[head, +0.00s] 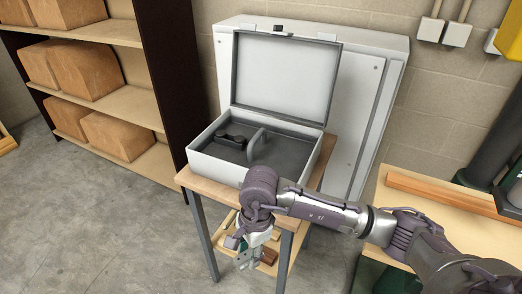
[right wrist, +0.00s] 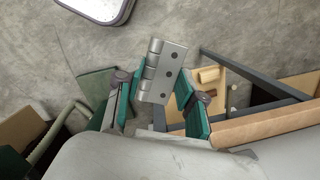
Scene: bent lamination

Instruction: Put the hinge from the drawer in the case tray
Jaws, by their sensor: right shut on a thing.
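The hinge (right wrist: 164,72) is a silver metal plate with screw holes and a knuckled edge. My right gripper (right wrist: 155,88) is shut on it, and the hinge sticks out past the green-padded fingers. In the head view, my right gripper (head: 250,256) points down in front of the small table, lower than the tabletop. The open grey case (head: 207,160) stands on that table with its lid up. Its dark tray (head: 283,150) holds a black object (head: 234,140) on the left, and a curved grey divider stands in the middle. I do not see a drawer. My left gripper is out of view.
The small table (head: 190,180) has a lower shelf with wooden pieces. A shelf unit (head: 130,92) with brown blocks stands at left. A large white cabinet (head: 362,90) is behind the case. A workbench (head: 450,215) with a wooden strip is at right. Floor at front left is clear.

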